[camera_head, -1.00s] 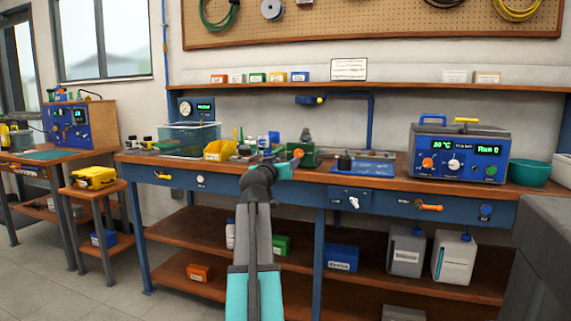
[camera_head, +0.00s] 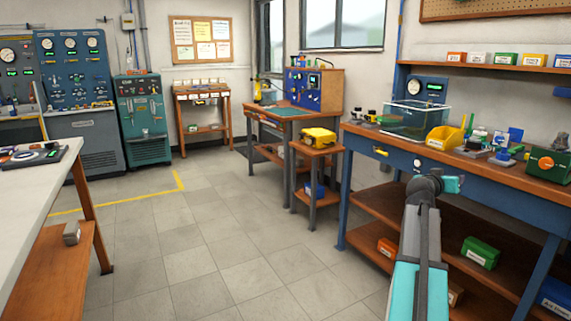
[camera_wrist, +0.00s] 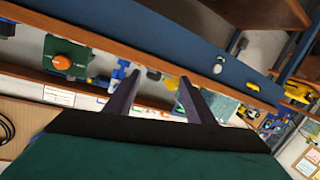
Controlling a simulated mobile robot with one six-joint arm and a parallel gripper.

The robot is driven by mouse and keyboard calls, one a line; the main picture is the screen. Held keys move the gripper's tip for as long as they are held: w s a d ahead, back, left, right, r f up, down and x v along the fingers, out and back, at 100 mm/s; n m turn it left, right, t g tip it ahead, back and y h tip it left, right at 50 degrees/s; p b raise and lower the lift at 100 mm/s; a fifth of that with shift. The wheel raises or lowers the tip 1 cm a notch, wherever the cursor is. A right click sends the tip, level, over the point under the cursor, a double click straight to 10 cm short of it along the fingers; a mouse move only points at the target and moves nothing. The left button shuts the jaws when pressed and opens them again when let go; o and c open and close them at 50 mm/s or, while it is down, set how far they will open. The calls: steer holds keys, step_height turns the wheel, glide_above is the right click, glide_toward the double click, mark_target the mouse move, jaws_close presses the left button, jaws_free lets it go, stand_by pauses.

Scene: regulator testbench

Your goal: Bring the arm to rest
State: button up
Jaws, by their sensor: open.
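My arm (camera_head: 416,240) reaches up from the bottom of the head view, in front of the blue workbench (camera_head: 470,178). Its teal end part shows at the bench's front edge, but the fingers cannot be made out there. In the wrist view my gripper (camera_wrist: 160,82) shows two dark fingers spread apart with nothing held between them. Beyond the fingers lie the bench edge and small items on the bench, seen tilted.
A yellow case (camera_head: 318,135) sits on a small stand. A white table (camera_head: 38,165) stands at left. The tiled floor (camera_head: 205,245) between is clear.

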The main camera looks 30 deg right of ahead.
steer(key=w+a+f+n+t+y+p, duration=0.25)
steer(key=w+a+f+y+p, duration=0.4)
steer(key=w+a+f, duration=1.05)
steer(key=s+a+f+n+g+y+p, duration=0.15)
steer(key=a+f+p, duration=0.25)
steer(key=a+f, duration=0.65)
steer(key=s+a+f+n+g+y+p, duration=0.15)
steer(key=a+f+p, duration=0.25)
steer(key=a+f, duration=0.65)
steer(key=s+a+f+n+g+y+p, duration=0.1)
steer(key=s+a+f+n+g+p, duration=0.15)
steer(key=s+a+f, duration=0.6)
steer(key=s+a+f+n+g+y+p, duration=0.15)
steer(key=s+a+p, duration=0.35)
steer(key=a, duration=0.8)
steer(key=s+a+g+y, duration=0.1)
steer(key=s+a, duration=0.2)
steer(key=s, duration=0.5)
steer(key=s+a+n+g+y+p, duration=0.1)
steer(key=s+a, duration=0.3)
steer(key=s, duration=0.4)
steer(key=s+a+n+g+y, duration=0.1)
steer(key=s+a+g, duration=0.2)
steer(key=s, duration=0.5)
steer(key=shift+s+a+f+y, duration=0.2)
steer(key=shift+a+y, duration=0.1)
steer(key=shift+a, duration=0.35)
